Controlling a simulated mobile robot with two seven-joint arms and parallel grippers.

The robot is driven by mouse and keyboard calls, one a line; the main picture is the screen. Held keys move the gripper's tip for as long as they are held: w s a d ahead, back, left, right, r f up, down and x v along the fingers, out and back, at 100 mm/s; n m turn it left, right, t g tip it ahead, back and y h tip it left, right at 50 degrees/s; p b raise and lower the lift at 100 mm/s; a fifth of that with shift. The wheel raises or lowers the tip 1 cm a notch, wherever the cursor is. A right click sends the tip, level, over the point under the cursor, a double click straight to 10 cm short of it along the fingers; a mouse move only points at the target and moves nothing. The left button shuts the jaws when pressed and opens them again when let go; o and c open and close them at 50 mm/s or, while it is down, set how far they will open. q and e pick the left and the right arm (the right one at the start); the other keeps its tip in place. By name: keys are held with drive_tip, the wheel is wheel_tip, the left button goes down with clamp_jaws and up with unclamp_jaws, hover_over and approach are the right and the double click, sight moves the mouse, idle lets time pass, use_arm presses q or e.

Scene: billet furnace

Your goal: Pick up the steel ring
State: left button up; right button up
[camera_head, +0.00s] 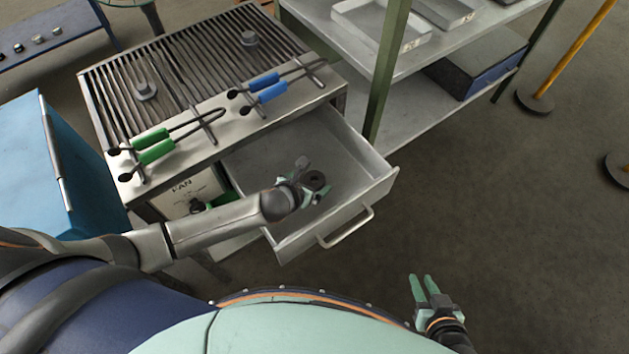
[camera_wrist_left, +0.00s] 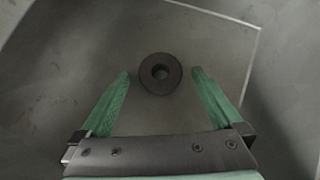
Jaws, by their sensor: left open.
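The steel ring (camera_head: 316,179) is a small dark ring with a round hole, lying in the open drawer (camera_head: 370,186). In the left wrist view the ring (camera_wrist_left: 160,73) lies on the grey drawer floor, just beyond and between the green fingertips. My left gripper (camera_head: 310,192) reaches into the drawer close over the ring; it also shows in the left wrist view (camera_wrist_left: 160,76). It is open, with nothing between its fingers. In the head view it hides part of the ring. My right gripper (camera_head: 423,282) is out over the floor in front of the drawer, its two green fingers apart and empty.
The drawer has a front handle (camera_head: 346,228) and raised walls around my left gripper. Above it, the slatted bench top (camera_head: 190,75) holds green tongs (camera_head: 155,145) and blue tongs (camera_head: 268,88). A shelf rack (camera_head: 420,105) stands behind right. A blue box (camera_head: 45,165) stands left.

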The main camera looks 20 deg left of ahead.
use_arm(q)
drive_tip(key=shift+w+d+f, duration=0.1)
drive_tip(key=shift+w+f, duration=0.25)
clamp_jaws()
idle(0.7)
